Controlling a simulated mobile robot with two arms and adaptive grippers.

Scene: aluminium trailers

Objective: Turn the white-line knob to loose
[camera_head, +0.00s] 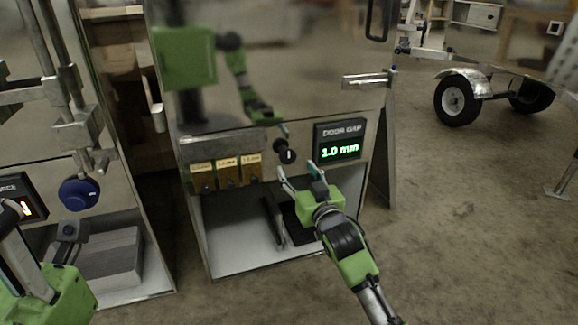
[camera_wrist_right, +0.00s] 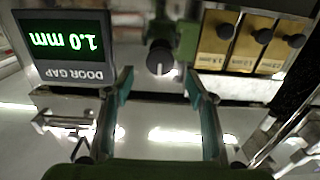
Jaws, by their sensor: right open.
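The round black knob with a white line (camera_head: 287,152) sits on the metal cabinet front, just left of the door gap display (camera_head: 340,148). It also shows in the right wrist view (camera_wrist_right: 160,58), where the picture is upside down and the white line looks close to upright. My right gripper (camera_head: 299,172) is open, just below and in front of the knob. In the wrist view its two fingertips (camera_wrist_right: 158,80) stand either side of the knob's position, with nothing between them. My left gripper (camera_head: 66,248) is partly visible at the lower left; its fingers are unclear.
The green display reads 1.0 mm. A blue knob (camera_head: 79,194) is on the left machine. An open shelf (camera_head: 235,240) lies below. The shiny door above mirrors my body. A trailer (camera_head: 470,90) stands back right.

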